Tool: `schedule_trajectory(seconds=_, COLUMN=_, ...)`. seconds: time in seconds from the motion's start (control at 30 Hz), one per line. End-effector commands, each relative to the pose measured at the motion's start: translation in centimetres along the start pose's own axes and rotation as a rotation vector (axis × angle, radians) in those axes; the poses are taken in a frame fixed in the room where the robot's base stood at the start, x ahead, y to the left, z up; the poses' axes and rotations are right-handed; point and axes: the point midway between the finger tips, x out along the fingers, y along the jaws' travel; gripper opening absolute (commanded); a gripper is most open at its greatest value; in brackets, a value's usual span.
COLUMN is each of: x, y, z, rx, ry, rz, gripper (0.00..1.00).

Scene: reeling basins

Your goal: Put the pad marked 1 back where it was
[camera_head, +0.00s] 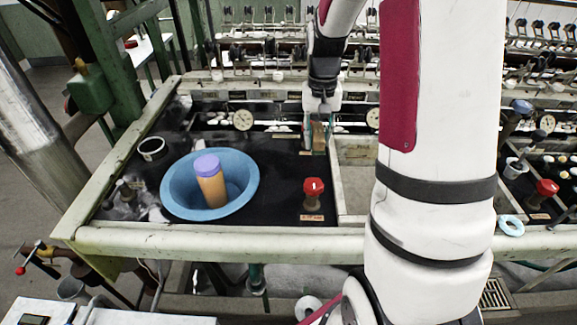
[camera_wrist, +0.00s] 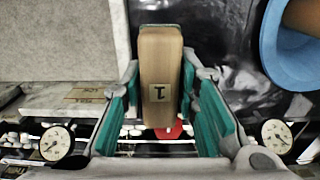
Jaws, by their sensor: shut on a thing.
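The pad marked 1 (camera_wrist: 160,92) is a tan block with a small label bearing a 1. It is held between the teal fingers of my gripper (camera_wrist: 160,72) in the wrist view. In the head view the pad (camera_head: 319,137) shows as a small brown block in my gripper (camera_head: 315,148), at the back of the black basin top, left of the pale tray compartment. Whether the pad touches the surface below cannot be told. A small tan label plate (camera_wrist: 88,95) lies on the ledge left of the pad in the wrist view.
A blue bowl (camera_head: 173,190) holds an orange jar with a purple lid (camera_head: 208,175). A red-topped valve (camera_head: 313,190) stands at the front of the black surface (camera_head: 275,185). A pale, empty compartment (camera_head: 354,180) lies to the right. Dial gauges (camera_head: 243,120) line the back.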

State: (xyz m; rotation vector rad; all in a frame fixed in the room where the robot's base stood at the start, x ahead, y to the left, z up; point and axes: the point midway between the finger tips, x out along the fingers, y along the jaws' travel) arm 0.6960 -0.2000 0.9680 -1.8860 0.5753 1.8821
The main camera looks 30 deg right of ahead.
Motion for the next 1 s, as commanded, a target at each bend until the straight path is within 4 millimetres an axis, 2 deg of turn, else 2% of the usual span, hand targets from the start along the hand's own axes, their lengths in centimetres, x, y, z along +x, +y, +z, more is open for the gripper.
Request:
schedule_trajectory(seconds=0.3, x=5.2, y=0.1, z=0.2, rx=0.003, ry=-0.005, rz=0.000, gripper=0.02)
schedule_trajectory(seconds=0.53, x=6.8, y=0.1, z=0.1, rx=0.002, ry=-0.004, rz=0.000, gripper=0.02)
schedule_trajectory(seconds=0.7, x=9.2, y=0.1, z=0.1, rx=0.002, ry=-0.005, rz=0.000, gripper=0.02)
schedule_trajectory(seconds=0.8, x=9.8, y=0.1, z=0.1, rx=0.002, ry=-0.003, rz=0.000, gripper=0.02)
schedule_trajectory(seconds=1.0, x=9.7, y=0.0, z=0.1, rx=0.002, ry=-0.002, rz=0.000, gripper=0.02)
